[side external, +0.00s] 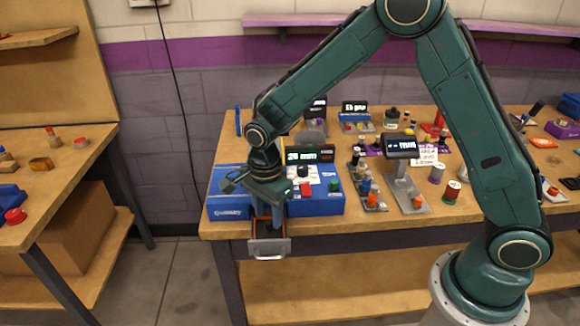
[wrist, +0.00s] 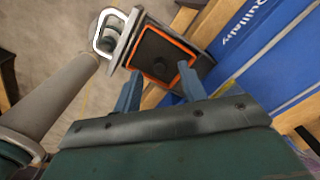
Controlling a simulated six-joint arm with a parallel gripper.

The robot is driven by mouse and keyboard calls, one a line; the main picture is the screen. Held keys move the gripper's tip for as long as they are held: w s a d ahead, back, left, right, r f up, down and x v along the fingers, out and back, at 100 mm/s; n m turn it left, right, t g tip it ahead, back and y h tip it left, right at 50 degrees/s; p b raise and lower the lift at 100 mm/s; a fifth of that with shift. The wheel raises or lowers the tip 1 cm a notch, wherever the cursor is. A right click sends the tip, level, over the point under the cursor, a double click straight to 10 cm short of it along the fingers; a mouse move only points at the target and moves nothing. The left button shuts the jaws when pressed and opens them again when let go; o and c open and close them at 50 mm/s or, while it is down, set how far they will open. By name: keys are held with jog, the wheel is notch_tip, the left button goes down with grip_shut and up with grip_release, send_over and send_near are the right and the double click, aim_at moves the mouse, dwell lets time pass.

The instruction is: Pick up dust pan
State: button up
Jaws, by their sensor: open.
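The piece that looks like the dust pan (side external: 268,247) is a grey tray with an orange rim and a pale loop handle. It sticks out past the front edge of the workbench, below the blue machine. In the wrist view the dust pan (wrist: 155,55) shows its dark inside, with the handle at upper left. My gripper (wrist: 160,72) is open, its two blue fingers apart and pointing toward the pan's near edge. In the side view my gripper (side external: 266,205) is above the orange part; its fingertips are hard to make out. Contact with the pan cannot be told.
The blue machine (side external: 316,204) with a lit display sits beside my gripper. Several small fixtures, spools and a display stand (side external: 401,146) crowd the workbench (side external: 430,215) to the right. Another table (side external: 70,160) stands at left, with open floor (side external: 175,275) between.

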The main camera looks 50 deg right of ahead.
aim_at(268, 222)
jog(key=shift+f, duration=1.75)
grip_shut()
